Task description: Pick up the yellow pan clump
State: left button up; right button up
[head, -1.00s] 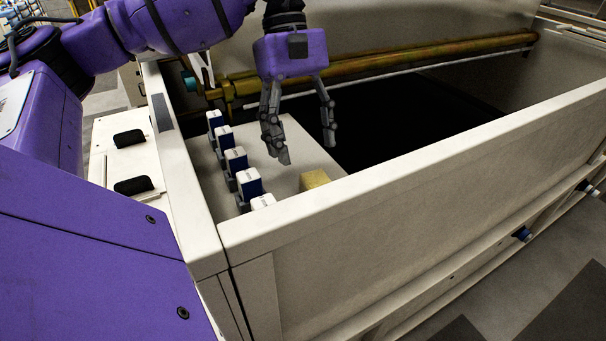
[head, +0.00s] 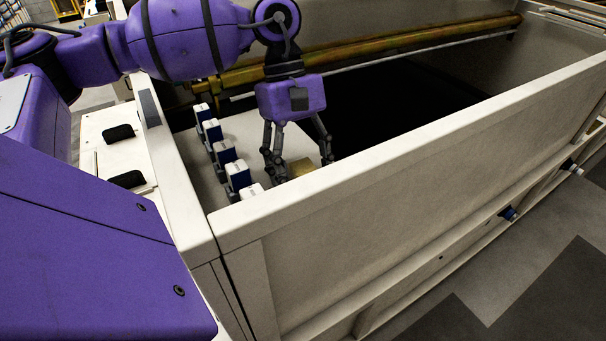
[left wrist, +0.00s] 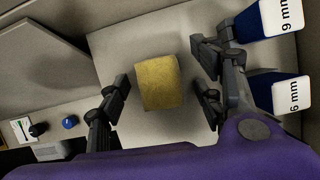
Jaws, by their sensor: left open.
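The yellow pan clump (head: 302,168) is a rough yellow block on a pale shelf inside the hopper, close behind the front wall. In the left wrist view the clump (left wrist: 159,82) lies between the two fingers, with a gap on each side. My left gripper (head: 299,170) is open and points down over the clump, one finger to its left and one to its right. It also shows in the left wrist view (left wrist: 163,98). The front wall hides the clump's lower part in the head view. My right gripper is not in view.
Several blue blocks with white tops (head: 224,152) stand in a row left of my gripper. In the left wrist view, the labelled blocks (left wrist: 292,95) are close to the right finger. The hopper's front wall (head: 400,165) rises in front; a dark opening lies right of the shelf.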

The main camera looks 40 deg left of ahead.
pick_arm(q)
jog(key=c, duration=1)
jog(key=shift+r, duration=0.15)
jog(key=shift+c, duration=0.2)
